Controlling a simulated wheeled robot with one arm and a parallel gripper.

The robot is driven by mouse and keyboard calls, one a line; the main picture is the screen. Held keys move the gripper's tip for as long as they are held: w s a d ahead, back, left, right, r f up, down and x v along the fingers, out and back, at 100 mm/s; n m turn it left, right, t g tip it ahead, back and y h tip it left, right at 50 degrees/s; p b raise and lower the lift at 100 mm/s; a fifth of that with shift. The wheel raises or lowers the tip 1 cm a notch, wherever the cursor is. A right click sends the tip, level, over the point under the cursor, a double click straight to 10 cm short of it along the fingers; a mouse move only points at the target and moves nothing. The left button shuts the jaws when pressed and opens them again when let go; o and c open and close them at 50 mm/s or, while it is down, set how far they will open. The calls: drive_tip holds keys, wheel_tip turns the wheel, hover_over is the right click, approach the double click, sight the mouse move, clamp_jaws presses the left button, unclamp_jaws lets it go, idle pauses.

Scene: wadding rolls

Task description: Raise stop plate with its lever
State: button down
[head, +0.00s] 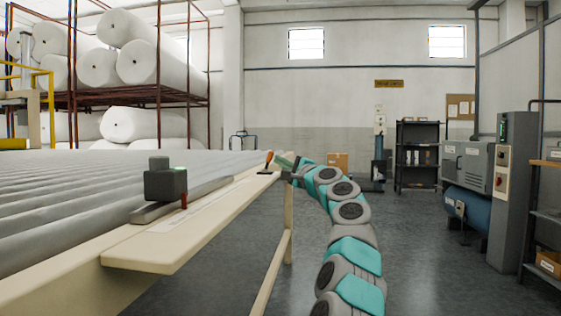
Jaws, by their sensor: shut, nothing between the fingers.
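A small lever with an orange handle (269,157) stands on the far end of the cream side rail of the roller table. Its dark base is partly seen. My gripper (283,166) is at the far end of my arm, just right of the lever; it is shut and looks empty. I cannot tell whether it touches the lever. A long flat grey bar (205,188) lies along the rail beside the rollers; it may be the stop plate, but I cannot tell for sure.
Grey rollers (70,205) fill the left. White wadding rolls (130,124) lie on a rack behind. Grey cabinets (515,180) stand right. The floor (425,250) right of my arm is clear.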

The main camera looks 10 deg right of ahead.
sight(270, 152)
drive_tip(key=shift+r, duration=0.2)
idle(0.3)
drive_tip(key=shift+a+r+p, duration=0.1)
drive_tip(key=shift+r+p, duration=0.1)
drive_tip(key=shift+p, duration=0.4)
drive_tip(key=shift+a+r+n+g+p, duration=0.1)
drive_tip(key=shift+a+n+g+p, duration=0.05)
drive_tip(key=shift+n+g+p, duration=0.3)
drive_tip(key=r+n+p, duration=0.1)
drive_tip(key=p, duration=0.1)
drive_tip(key=shift+w+a+g+p, duration=0.1)
drive_tip(key=shift+w+g+p, duration=0.05)
drive_tip(key=shift+g+p, duration=0.2)
drive_tip(key=a+r+n+g+h+p, duration=0.1)
drive_tip(key=p, duration=0.3)
drive_tip(key=shift+w+n, duration=0.1)
drive_tip(key=shift+n, duration=0.25)
drive_tip(key=p, duration=0.1)
drive_tip(key=a+n+g+p, duration=0.1)
drive_tip(key=p, duration=0.1)
drive_tip(key=shift+w+g+h, duration=0.2)
drive_tip(key=shift+g+h, duration=0.1)
drive_tip(key=shift+h, duration=0.1)
drive_tip(key=shift+a+p, duration=0.3)
drive_tip(key=shift+p, duration=0.25)
drive_tip(key=shift+w+a+f, duration=0.1)
